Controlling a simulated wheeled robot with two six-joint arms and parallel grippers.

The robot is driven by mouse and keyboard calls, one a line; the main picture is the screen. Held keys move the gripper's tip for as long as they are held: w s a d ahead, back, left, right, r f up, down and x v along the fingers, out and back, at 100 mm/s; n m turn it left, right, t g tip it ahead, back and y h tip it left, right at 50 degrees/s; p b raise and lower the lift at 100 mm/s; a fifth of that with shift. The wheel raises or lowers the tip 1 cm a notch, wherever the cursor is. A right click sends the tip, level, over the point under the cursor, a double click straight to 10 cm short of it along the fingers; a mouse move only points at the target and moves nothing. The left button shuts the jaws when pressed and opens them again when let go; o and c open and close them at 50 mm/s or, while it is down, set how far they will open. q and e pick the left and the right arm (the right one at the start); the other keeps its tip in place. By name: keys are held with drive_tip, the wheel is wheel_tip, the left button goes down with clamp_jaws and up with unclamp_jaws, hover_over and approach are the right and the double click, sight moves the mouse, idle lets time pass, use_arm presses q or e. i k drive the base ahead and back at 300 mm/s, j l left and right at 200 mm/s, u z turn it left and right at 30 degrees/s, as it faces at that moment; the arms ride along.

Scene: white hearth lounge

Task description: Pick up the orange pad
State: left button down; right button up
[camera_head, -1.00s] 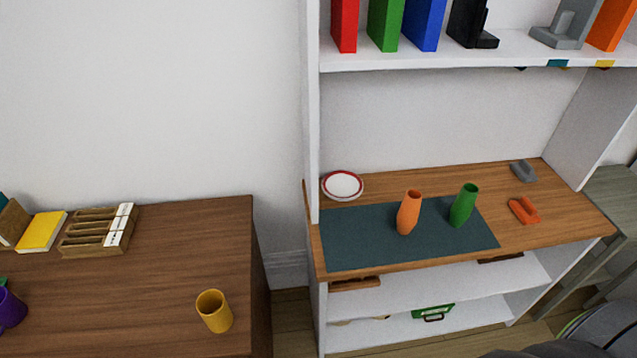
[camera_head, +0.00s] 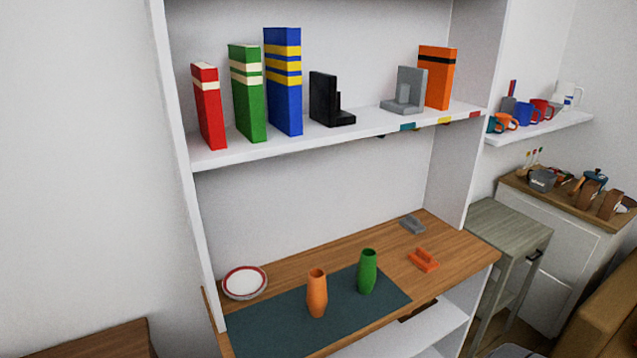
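The orange pad (camera_head: 423,260) appears to be the small low orange piece with a raised part. It lies on the right side of the wooden desk surface (camera_head: 455,250) of the white shelf unit, near the front edge. A similar small grey piece (camera_head: 412,225) lies behind it. Neither of my grippers is in view.
A green vase (camera_head: 367,272) and an orange vase (camera_head: 317,293) stand on a dark mat (camera_head: 265,325) left of the pad. Stacked plates (camera_head: 244,282) sit at the back left. Books and bookends stand on the shelf (camera_head: 290,141) above. A grey-green side table (camera_head: 510,228) adjoins the right.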

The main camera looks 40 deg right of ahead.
sight(423, 260)
drive_tip(key=z, duration=0.5)
drive_tip(key=l+z, duration=0.1)
drive_tip(key=z, duration=0.4)
drive_tip(key=l+z, duration=0.1)
drive_tip(key=z, duration=0.35)
drive_tip(key=l+z, duration=0.1)
drive_tip(key=z, duration=0.4)
drive_tip(key=k+l, duration=0.05)
